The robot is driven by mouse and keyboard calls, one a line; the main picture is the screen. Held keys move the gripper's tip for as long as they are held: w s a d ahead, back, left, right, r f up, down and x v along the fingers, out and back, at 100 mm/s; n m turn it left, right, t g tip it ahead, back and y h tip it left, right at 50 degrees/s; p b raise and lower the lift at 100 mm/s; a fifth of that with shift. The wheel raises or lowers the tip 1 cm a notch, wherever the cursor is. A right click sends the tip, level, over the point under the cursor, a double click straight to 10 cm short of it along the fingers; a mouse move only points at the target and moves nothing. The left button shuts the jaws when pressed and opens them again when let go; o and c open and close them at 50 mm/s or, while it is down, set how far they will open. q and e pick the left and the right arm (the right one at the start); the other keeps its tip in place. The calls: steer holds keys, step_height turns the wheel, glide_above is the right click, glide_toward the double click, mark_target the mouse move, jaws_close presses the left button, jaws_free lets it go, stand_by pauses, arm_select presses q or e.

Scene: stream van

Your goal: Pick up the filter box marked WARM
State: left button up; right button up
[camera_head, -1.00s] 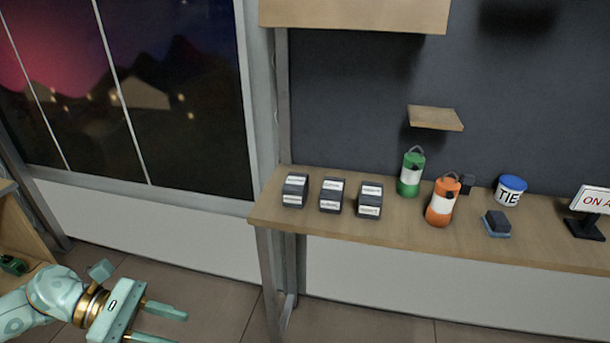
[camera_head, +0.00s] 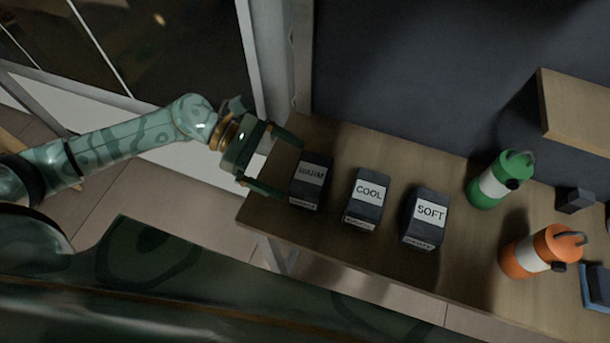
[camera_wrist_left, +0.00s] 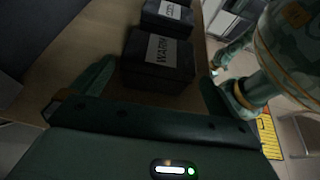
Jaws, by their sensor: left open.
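The filter box marked WARM (camera_head: 310,183) is a dark box with a white label, standing on the wooden shelf at its left end. It also shows in the left wrist view (camera_wrist_left: 152,73), in front of the gripper and roughly between its fingers. My left gripper (camera_head: 285,168) is open just to the left of the WARM box, its fingertips reaching towards the box's near and far sides. I see no grip on it. My right gripper does not show in the head view or clearly in the wrist view.
The COOL box (camera_head: 364,199) and the SOFT box (camera_head: 425,217) stand in a row to the right of WARM. A green canister (camera_head: 492,186) and an orange canister (camera_head: 535,255) stand further right. The wooden shelf (camera_head: 275,222) ends just left of WARM.

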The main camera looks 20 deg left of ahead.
mark_target(327, 183)
arm_select(q)
steer(key=shift+w+d+f, duration=0.2)
steer(key=shift+w+d, duration=0.1)
steer(key=shift+d, duration=0.45)
steer(key=shift+d+f, duration=0.15)
steer(key=shift+d, duration=0.5)
steer(key=x, duration=0.1)
steer(key=p+x, duration=0.1)
steer(key=x, duration=0.1)
steer(key=p+x, duration=0.1)
steer(key=x, duration=0.1)
steer(key=shift+s+d+r, duration=0.15)
steer(key=shift+s+r, duration=0.05)
steer(key=shift+r, duration=0.1)
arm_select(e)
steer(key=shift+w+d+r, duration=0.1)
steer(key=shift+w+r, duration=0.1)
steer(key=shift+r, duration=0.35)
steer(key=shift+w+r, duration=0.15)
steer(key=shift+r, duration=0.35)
arm_select(q)
steer(key=c, duration=0.8)
